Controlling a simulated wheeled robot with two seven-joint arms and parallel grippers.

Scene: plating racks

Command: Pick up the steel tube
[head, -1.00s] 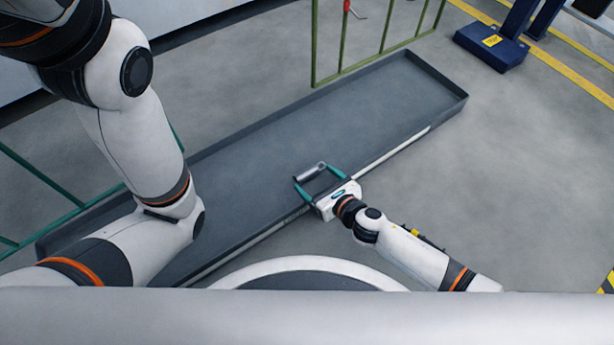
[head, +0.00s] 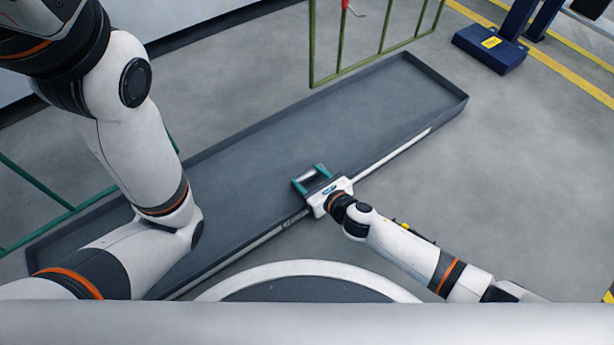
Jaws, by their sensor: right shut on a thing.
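The steel tube (head: 311,178) is a short grey cylinder, small in the head view, above or on the floor of the long dark tray (head: 385,100). My right gripper (head: 310,176) reaches over the tray's near edge, with its two teal fingers on either side of the tube. It is shut on the tube, which lies crosswise between the fingers. I cannot tell whether the tube still touches the tray floor. My left arm shows at the left, but its gripper is out of view.
A green frame (head: 342,70) with a red hook stands behind the tray, and green rails (head: 40,180) show at the left. A blue post base (head: 490,48) stands at the upper right. The rest of the tray looks empty, and the floor to the right is clear.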

